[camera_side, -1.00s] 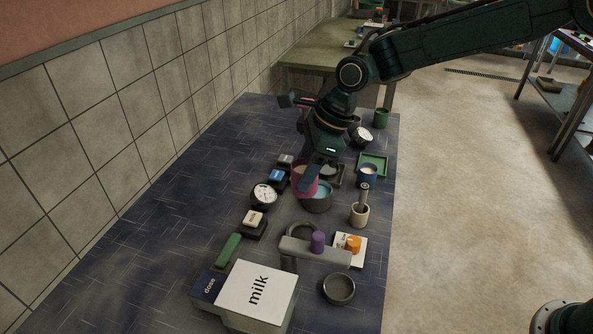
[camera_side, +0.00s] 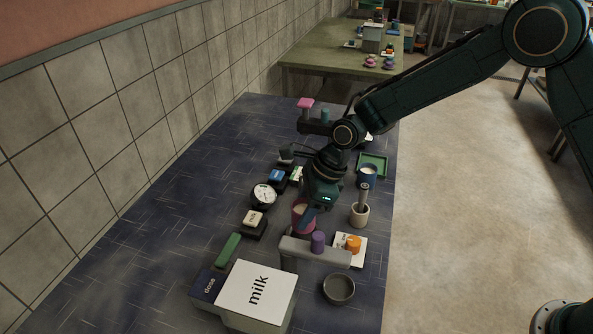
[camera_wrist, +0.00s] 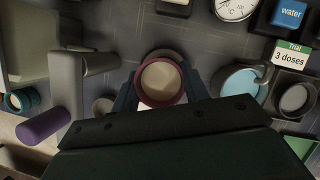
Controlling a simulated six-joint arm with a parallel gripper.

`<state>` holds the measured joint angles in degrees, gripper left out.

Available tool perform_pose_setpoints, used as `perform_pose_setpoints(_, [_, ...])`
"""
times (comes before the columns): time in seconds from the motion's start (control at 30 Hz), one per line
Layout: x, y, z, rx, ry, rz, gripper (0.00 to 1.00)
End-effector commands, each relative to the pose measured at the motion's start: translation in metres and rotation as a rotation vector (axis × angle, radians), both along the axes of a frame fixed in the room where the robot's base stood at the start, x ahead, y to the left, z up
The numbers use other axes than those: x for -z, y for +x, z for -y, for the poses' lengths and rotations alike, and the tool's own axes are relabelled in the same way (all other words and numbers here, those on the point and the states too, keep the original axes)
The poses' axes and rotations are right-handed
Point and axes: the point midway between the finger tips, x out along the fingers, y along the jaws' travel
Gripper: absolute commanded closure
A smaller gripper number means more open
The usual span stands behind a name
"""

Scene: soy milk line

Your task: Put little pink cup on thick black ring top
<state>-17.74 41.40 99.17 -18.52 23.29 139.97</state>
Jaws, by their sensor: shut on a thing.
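The little pink cup (camera_side: 301,216) is held upright between the fingers of my gripper (camera_side: 306,212), just behind the grey bar (camera_side: 315,252) with the purple knob. In the wrist view the cup (camera_wrist: 142,91) shows pale contents, with my gripper's fingers (camera_wrist: 161,91) shut on either side. A dark grey rim (camera_wrist: 163,53) peeks out past the cup's far edge; it may be the black ring, mostly hidden by the cup. I cannot tell whether the cup touches it.
A pot of blue liquid (camera_wrist: 240,82) stands right of the cup in the wrist view. The milk box (camera_side: 257,289) and a dark bowl (camera_side: 338,289) stand in front.

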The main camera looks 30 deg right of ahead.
Motion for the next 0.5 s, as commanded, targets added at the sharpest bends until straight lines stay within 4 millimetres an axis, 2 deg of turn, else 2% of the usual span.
perform_pose_setpoints(0.23, [0.028, 0.0, 0.0, 0.0, 0.0, -0.002, 0.8])
perform_pose_setpoints(0.5, [0.032, 0.0, 0.0, 0.0, 0.0, 0.0, 0.8])
